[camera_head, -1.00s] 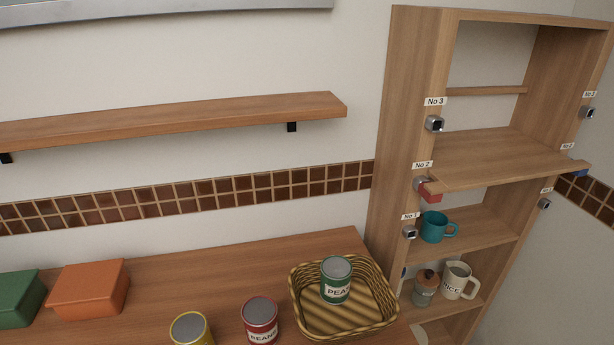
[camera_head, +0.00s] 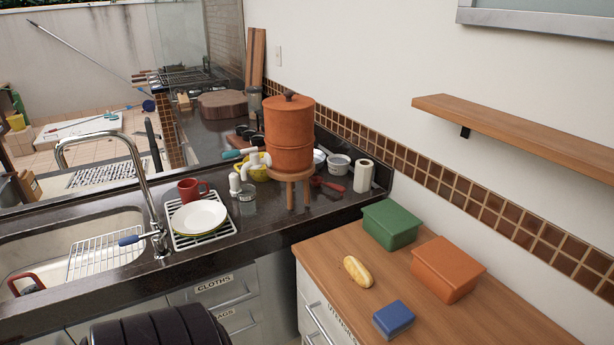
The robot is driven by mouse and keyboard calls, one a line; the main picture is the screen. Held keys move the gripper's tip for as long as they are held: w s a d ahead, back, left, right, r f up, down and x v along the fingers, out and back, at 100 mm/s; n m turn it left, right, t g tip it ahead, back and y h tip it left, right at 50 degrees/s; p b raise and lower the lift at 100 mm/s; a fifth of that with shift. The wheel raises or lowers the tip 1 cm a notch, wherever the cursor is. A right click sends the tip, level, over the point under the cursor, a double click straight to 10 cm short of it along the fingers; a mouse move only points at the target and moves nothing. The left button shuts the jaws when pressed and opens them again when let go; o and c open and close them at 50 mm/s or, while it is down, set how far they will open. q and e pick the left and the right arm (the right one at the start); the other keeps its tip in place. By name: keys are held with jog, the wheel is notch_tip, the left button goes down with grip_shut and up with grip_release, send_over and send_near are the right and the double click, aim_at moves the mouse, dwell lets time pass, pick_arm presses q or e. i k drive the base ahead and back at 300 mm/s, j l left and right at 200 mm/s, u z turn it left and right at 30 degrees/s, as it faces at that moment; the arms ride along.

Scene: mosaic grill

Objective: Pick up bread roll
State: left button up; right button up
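The bread roll (camera_head: 357,271) is a small golden oblong loaf. It lies on the wooden counter (camera_head: 336,249) in the head view, left of the orange box and near the counter's left edge. Nothing covers it. Neither of my grippers shows in the head view, so their state cannot be seen.
A green box (camera_head: 391,224), an orange box (camera_head: 447,268) and a blue box (camera_head: 393,319) stand around the roll. The dark stone counter holds a clay water filter (camera_head: 289,135), a white plate (camera_head: 199,217) and a red mug (camera_head: 192,189). A wooden shelf (camera_head: 520,131) juts from the wall.

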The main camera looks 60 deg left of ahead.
aim_at(358, 271)
jog(key=u, duration=1.35)
